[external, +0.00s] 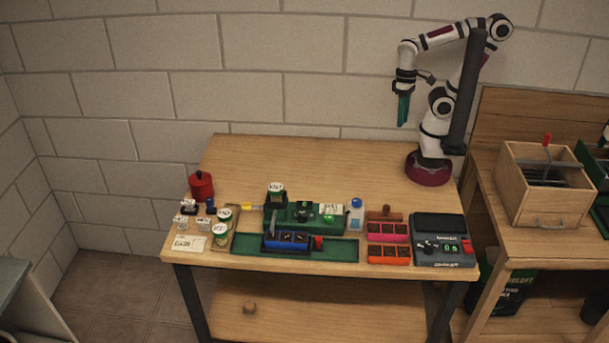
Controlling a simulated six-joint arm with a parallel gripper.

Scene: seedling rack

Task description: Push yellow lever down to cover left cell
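A small yellow piece (247,206), which looks like the lever's handle, sits at the left end of the green device (300,215) on the table. A blue tray (287,240) with dark cells in a row stands in front of the device, on a green strip. Its left cell (272,240) looks uncovered, though it is small in this view. My gripper (403,110), with green fingers, points down high over the back right of the table, far from the lever and touching nothing. The gap between its fingers cannot be made out.
Pink (387,232) and orange (388,254) trays and a dark control box (444,240) stand right of the device. A blue-capped bottle (356,213), white labelled cups (220,236) and a red canister (201,185) stand around it. The table's back middle is clear.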

